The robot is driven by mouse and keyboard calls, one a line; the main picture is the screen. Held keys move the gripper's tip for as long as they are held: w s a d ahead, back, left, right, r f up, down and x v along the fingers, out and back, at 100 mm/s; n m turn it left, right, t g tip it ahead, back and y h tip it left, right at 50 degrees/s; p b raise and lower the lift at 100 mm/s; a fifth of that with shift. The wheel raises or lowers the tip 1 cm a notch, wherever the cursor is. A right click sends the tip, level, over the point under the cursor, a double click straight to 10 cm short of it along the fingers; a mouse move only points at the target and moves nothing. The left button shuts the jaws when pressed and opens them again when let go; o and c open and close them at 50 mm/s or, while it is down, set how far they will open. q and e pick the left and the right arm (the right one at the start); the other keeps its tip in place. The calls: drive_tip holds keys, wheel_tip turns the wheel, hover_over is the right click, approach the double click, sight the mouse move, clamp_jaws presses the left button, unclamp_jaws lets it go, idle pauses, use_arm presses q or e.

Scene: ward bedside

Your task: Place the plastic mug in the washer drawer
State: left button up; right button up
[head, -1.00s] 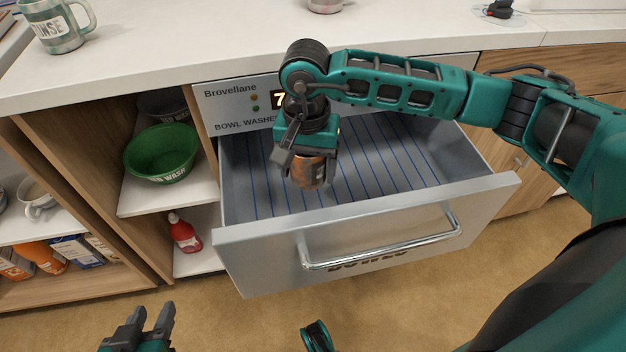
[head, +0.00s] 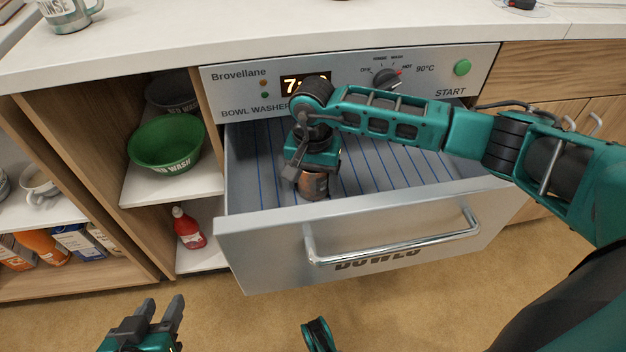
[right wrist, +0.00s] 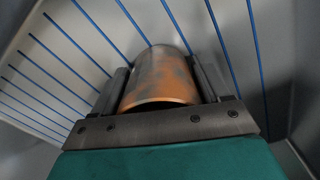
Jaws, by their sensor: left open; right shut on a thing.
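My right gripper (head: 308,178) is shut on a copper-brown mug (head: 314,187) and holds it inside the open washer drawer (head: 350,222), near the drawer's front wall. In the right wrist view the mug (right wrist: 160,80) lies between both fingers, above the blue-lined drawer floor. I cannot tell whether its base touches the floor. Whether it is plastic does not show. My left gripper (head: 160,315) is open and empty, low in front of the cabinets and away from the drawer.
The washer panel (head: 425,85) is above the drawer. Open shelves on the left hold a green bowl (head: 165,145), a red bottle (head: 188,229) and a white mug (head: 38,186). A printed mug (head: 68,12) stands on the counter (head: 200,40). The drawer's right side is empty.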

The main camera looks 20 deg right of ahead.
drive_tip(key=shift+f, duration=0.15)
drive_tip(key=o, duration=1)
use_arm(q)
drive_tip(key=shift+f, duration=0.1)
use_arm(e)
drive_tip(key=shift+o, duration=0.2)
drive_tip(key=shift+r, duration=0.45)
use_arm(q)
drive_tip(key=a+r+p, duration=0.1)
drive_tip(key=p, duration=0.2)
drive_tip(key=shift+s+r+y, duration=0.2)
drive_tip(key=shift+y, duration=0.1)
use_arm(e)
wheel_tip(320, 180, up, 12)
drive_tip(key=shift+f, duration=0.25)
use_arm(q)
drive_tip(key=shift+r, duration=0.1)
use_arm(e)
drive_tip(key=shift+r, duration=0.1)
